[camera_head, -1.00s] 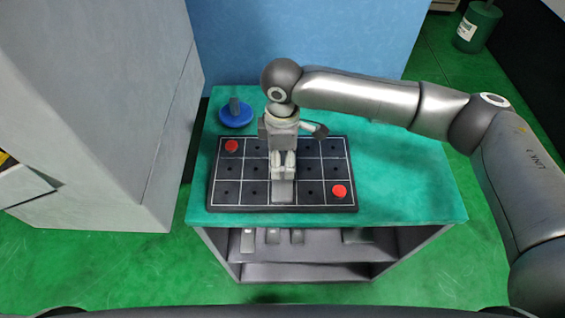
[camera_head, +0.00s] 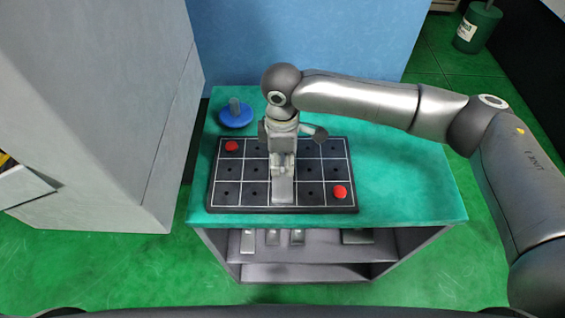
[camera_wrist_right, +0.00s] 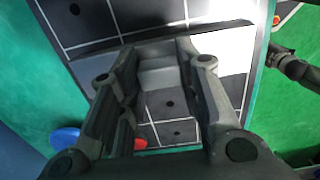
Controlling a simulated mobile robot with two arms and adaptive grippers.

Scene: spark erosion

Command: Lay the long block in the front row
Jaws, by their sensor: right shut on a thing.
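The long grey block (camera_head: 283,188) stands out in front of my right gripper (camera_head: 283,160) in the head view, over the middle column and front row of the black gridded board (camera_head: 214,200). My right gripper is shut on it. In the right wrist view, the block (camera_wrist_right: 160,74) shows between the fingers. I cannot tell whether its underside touches the board. A red disc (camera_head: 232,146) sits in the back-left cell, and another red disc (camera_head: 340,192) in the front-right cell. My left gripper is not in view.
A blue round piece with a grey handle (camera_head: 236,115) stands behind the board on the green tabletop (camera_head: 410,190). The tabletop right of the board is clear. Several grey blocks lie on the shelf (camera_head: 330,252) below. A grey cabinet (camera_head: 100,110) stands at left.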

